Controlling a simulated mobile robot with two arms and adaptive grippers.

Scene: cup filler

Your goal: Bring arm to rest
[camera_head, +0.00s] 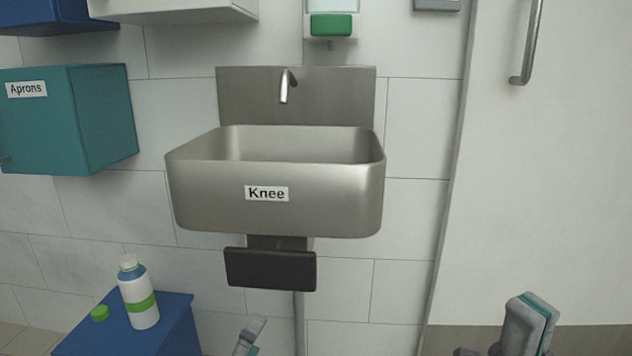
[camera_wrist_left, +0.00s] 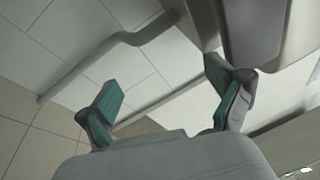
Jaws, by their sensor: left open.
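My left gripper (camera_wrist_left: 165,100) is open and empty in the left wrist view, its two teal-padded fingers spread wide apart. In the head view, a small part of my left gripper (camera_head: 249,338) shows at the bottom edge, below the sink and right of the blue stand. My right gripper (camera_head: 527,325) shows partly at the bottom right in front of the pale door; its fingertips are cut off or overlapping, so its opening is unclear.
A steel sink (camera_head: 330,205) labelled Knee hangs on the tiled wall, with a black knee panel (camera_head: 270,269) below. A white bottle (camera_head: 139,290) and green cap (camera_head: 100,313) sit on a blue stand (camera_head: 176,335). A teal Aprons box (camera_head: 75,125) is at left.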

